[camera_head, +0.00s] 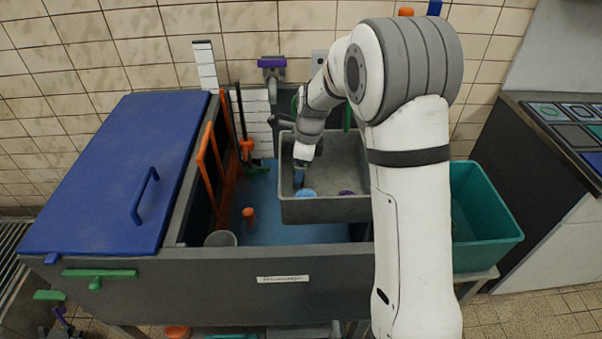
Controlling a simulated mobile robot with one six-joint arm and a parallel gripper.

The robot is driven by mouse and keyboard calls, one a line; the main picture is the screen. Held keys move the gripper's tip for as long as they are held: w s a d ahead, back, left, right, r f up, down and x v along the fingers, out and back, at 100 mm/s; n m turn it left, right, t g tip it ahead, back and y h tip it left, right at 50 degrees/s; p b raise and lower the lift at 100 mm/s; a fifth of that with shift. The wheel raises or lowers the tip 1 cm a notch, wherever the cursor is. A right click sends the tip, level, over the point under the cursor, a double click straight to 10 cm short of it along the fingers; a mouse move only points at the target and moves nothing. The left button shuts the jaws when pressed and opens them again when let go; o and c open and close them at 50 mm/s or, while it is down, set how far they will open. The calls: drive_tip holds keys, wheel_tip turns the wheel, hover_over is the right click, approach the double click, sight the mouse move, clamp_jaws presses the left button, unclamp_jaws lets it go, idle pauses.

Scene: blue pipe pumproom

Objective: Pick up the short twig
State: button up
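I cannot make out a short twig in this view. My gripper (299,179) points down into the grey bin (325,209), near its left side. Its tip looks small and dark blue, and the fingers are too small to tell open from shut. Whether anything is between them cannot be seen. A light-blue round thing (306,193) lies in the bin just below and right of my gripper. A small purple thing (346,192) lies farther right, partly near my arm. My arm covers the bin's right end.
A blue lid (105,180) with a handle covers the left of the grey tank. An orange frame (209,165), an orange peg (248,215) and a grey cup (220,239) stand left of the bin. A teal crate (485,220) is at right. The blue tank floor (285,234) has free room.

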drive_tip(key=shift+c, duration=0.9)
drive_tip(key=shift+r, duration=0.1)
